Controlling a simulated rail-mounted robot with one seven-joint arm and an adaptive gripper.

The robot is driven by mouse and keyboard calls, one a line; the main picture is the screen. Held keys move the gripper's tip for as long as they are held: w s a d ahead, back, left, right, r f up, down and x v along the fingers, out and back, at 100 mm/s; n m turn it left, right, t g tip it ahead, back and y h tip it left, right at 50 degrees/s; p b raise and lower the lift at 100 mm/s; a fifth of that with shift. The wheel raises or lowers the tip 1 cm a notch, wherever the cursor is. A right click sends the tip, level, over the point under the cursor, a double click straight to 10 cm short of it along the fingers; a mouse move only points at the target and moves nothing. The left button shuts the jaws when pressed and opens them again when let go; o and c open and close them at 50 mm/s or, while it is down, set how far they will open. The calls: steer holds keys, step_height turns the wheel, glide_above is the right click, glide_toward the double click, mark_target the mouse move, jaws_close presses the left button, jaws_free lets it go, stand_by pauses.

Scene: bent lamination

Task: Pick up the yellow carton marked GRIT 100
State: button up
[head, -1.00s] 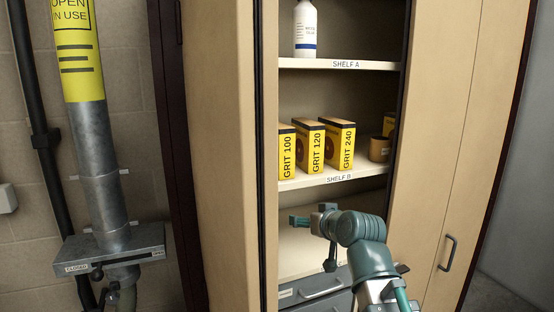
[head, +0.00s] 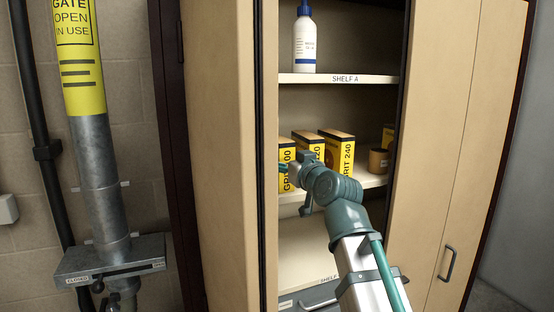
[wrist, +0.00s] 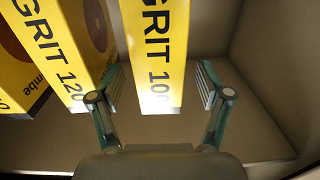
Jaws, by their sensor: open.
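The yellow carton marked GRIT 100 (wrist: 153,55) stands upright on shelf B, the leftmost of the row. In the head view the carton (head: 284,172) is partly hidden by my gripper and arm. My gripper (wrist: 157,88) is open, with one finger on each side of the carton's lower front in the wrist view. The left finger is in the gap beside GRIT 120; whether it touches either carton cannot be told. In the head view my gripper (head: 288,167) is at shelf B height.
The GRIT 120 carton (wrist: 60,55) stands close on the left in the wrist view. GRIT 240 (head: 346,155) and a brown tin (head: 379,161) stand farther right on shelf B. A white bottle (head: 305,42) is on shelf A (head: 340,78). The cabinet wall (wrist: 285,60) is right in the wrist view.

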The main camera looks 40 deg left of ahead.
steer(key=p+x, duration=0.2)
steer(key=x, duration=0.2)
steer(key=shift+w+a+f+p, duration=0.2)
steer(key=shift+a+p, duration=0.05)
steer(key=shift+p, duration=0.1)
steer(key=shift+w+a+f, duration=0.1)
steer(key=shift+a+f, duration=0.05)
steer(key=shift+a, duration=0.15)
steer(key=shift+d, duration=0.1)
steer(key=shift+c, duration=0.3)
jaws_close()
